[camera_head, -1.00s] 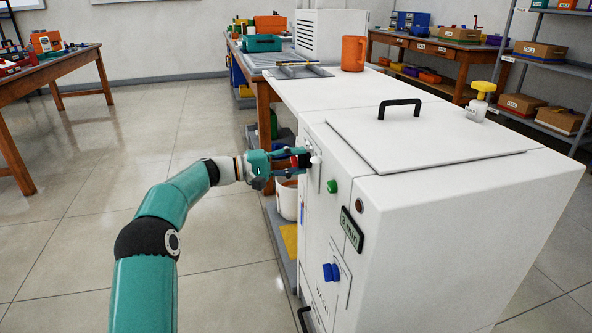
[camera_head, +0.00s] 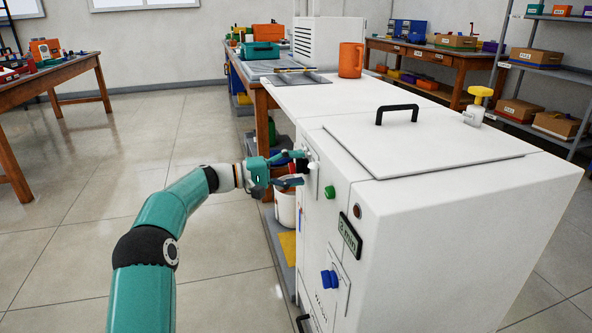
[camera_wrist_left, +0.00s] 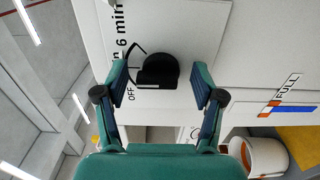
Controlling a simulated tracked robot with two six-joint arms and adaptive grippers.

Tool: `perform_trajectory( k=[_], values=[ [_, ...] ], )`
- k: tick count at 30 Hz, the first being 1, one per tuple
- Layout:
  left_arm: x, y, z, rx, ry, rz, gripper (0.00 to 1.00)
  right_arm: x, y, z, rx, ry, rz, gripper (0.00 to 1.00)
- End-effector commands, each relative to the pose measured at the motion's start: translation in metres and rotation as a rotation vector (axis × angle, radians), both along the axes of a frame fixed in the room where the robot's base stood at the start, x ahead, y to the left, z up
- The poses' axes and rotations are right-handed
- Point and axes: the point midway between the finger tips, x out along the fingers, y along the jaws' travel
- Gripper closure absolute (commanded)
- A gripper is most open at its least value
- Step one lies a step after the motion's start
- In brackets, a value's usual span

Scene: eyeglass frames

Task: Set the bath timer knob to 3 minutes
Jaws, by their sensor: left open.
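The black timer knob (camera_wrist_left: 157,70) sits on a white plate with a dark arc and the marks "OFF" and "6 min"; other marks are partly cut off. My left gripper (camera_wrist_left: 160,82) is open, with one finger on each side of the knob and a gap visible around it. In the head view my left gripper (camera_head: 297,168) is at the upper left of the white bath unit's front (camera_head: 316,215) and largely hides the knob. The knob's exact pointer setting is hard to read. My right gripper is not in view.
A green button (camera_head: 329,192), a dark red lamp (camera_head: 357,211), a small "min" display (camera_head: 349,235) with an unclear digit and a blue knob (camera_head: 330,284) share the front. A white bucket (camera_head: 285,207) stands beside the unit. Open floor lies left.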

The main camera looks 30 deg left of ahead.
Motion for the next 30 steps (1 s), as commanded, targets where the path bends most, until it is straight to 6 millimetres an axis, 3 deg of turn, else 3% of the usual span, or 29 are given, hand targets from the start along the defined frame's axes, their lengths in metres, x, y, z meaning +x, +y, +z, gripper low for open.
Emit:
perform_trajectory(
  k=[8, 21, 30],
  values=[
    [-0.011, 0.012, 0.001, 0.001, -0.001, 0.006, 0.31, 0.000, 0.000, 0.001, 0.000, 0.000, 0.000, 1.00],
    [-0.074, 0.065, -0.001, 0.001, 0.000, 0.004, 0.31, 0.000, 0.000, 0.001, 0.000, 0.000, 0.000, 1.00],
    [-0.091, 0.078, -0.001, 0.001, 0.001, 0.000, 0.31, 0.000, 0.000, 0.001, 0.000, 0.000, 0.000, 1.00]
  ],
)
